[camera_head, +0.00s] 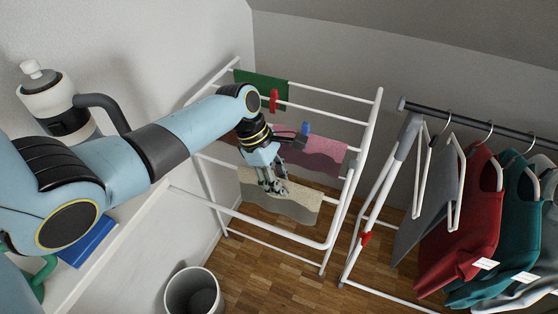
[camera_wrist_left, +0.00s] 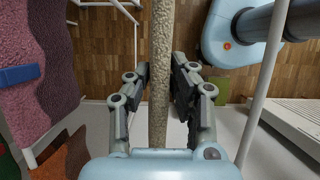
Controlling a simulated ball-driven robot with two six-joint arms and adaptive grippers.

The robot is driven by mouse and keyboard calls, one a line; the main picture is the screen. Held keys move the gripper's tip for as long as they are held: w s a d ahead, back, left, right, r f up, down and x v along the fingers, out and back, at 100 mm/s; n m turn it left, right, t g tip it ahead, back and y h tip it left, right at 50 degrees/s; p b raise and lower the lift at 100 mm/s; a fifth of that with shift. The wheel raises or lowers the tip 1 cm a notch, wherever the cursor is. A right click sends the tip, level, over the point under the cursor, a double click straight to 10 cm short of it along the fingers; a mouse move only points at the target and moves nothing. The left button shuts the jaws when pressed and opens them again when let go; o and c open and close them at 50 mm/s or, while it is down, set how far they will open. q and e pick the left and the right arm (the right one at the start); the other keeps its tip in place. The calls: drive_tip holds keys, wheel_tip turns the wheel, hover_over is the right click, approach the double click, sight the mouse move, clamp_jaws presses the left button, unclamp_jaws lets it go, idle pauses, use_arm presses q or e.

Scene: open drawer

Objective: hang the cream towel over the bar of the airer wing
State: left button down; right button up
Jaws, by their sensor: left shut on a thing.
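The cream towel (camera_head: 302,200), with a grey wavy lower edge, hangs from my left gripper (camera_head: 275,187) inside the white airer's outline in the head view. In the left wrist view the towel (camera_wrist_left: 160,75) shows edge-on as a narrow upright strip between the fingers of my left gripper (camera_wrist_left: 160,90), which is shut on it. The airer's near wing has a white bar (camera_head: 285,233) just below the towel in the head view. A white bar (camera_wrist_left: 264,85) also runs right of the gripper in the wrist view, apart from the towel. My right gripper is not in view.
A green cloth (camera_head: 255,84) with a red peg (camera_head: 273,101) and a pink cloth (camera_head: 325,157) with a blue peg (camera_head: 305,129) hang on farther bars. A clothes rail (camera_head: 480,124) with garments stands right. A bin (camera_head: 193,293) stands at the front.

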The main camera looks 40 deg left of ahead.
use_arm(q)
drive_tip(key=c, duration=1.1)
unclamp_jaws()
drive_tip(key=v, duration=1.2)
